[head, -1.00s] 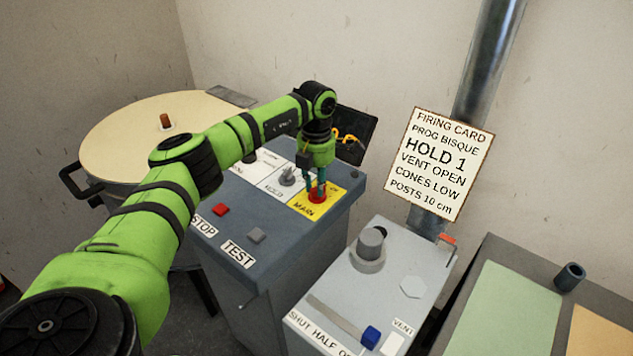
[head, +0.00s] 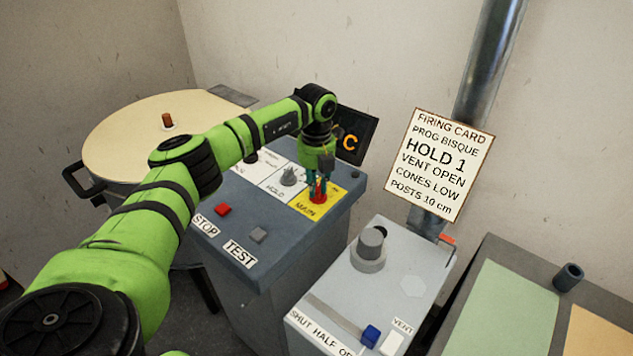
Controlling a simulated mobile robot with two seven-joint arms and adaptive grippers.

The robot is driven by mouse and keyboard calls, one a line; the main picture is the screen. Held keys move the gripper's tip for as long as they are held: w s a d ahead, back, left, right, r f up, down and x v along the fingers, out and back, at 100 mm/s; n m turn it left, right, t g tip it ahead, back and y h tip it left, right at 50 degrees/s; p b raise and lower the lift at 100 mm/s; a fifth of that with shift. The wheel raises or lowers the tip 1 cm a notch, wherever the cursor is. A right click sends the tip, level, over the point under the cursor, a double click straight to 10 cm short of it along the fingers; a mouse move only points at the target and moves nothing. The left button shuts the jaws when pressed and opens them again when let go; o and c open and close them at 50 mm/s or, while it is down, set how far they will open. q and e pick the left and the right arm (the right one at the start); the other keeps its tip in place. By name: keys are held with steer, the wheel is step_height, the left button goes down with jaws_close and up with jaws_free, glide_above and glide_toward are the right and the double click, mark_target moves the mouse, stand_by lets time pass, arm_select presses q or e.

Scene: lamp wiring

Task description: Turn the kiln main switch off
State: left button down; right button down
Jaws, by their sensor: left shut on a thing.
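The kiln main switch (head: 318,197) is a red knob on a yellow plate (head: 304,207) marked MAIN, at the right end of the kiln's grey control box (head: 293,239). My left gripper (head: 317,189) points down over it from above, its fingers shut on the red knob. The fingers hide part of the knob, so its exact turn position cannot be read. A small dark display (head: 355,136) behind my wrist shows an orange character, partly hidden by my arm. My right gripper is out of view.
A HOLD knob (head: 289,177), red STOP button (head: 222,210) and grey TEST button (head: 258,235) sit close by on the box. The round kiln lid (head: 118,140) is behind left. A vent box (head: 396,262) with a blue-tipped lever (head: 371,335) stands right, below the firing card (head: 441,165).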

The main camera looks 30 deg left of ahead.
arm_select(q)
steer(key=shift+n, duration=1.2)
steer(key=c, duration=1.1)
jaws_free()
steer(key=shift+r, duration=0.1)
step_height(320, 180, up, 12)
steer(key=shift+f, duration=0.1)
